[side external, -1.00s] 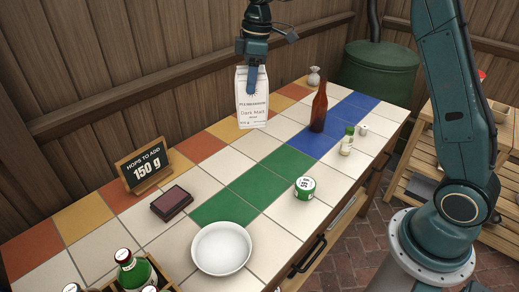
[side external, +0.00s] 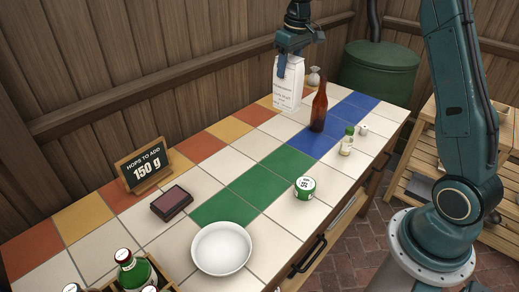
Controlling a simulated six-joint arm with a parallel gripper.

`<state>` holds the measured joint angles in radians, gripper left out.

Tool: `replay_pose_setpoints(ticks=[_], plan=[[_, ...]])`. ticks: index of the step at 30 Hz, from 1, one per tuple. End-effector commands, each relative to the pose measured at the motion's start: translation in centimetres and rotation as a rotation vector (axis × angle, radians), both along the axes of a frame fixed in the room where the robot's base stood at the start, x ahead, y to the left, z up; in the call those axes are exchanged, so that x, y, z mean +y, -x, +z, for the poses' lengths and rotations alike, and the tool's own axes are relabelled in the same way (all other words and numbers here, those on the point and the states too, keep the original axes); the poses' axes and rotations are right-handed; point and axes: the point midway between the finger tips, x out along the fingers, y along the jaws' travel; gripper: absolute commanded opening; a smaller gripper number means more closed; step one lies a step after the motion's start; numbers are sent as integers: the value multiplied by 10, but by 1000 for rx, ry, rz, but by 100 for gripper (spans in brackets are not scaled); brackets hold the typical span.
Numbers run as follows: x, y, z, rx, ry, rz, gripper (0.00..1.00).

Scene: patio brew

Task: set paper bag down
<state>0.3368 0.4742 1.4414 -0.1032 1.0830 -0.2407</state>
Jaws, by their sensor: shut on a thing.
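The white paper bag (side external: 287,90) is upright near the back edge of the tiled counter, to the left of the brown bottle. Printed text shows on its front. My gripper (side external: 282,68) is shut on the top of the bag from above. The bag's bottom is close to the tiles by the orange and yellow squares; I cannot tell whether it touches them.
A brown bottle (side external: 319,107) stands just right of the bag, with a small tied sack (side external: 313,76) behind. A small bottle (side external: 347,141), green tin (side external: 304,188), white bowl (side external: 221,248), dark box (side external: 171,203) and sign (side external: 144,168) stand on the counter (side external: 243,153).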

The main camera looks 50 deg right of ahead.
Motion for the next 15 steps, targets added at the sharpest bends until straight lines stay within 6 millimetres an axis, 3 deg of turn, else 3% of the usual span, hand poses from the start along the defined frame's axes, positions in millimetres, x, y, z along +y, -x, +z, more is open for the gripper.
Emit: replay_pose_setpoints(ticks=[15], plan=[[0,0,-86,3,0,3,0]])
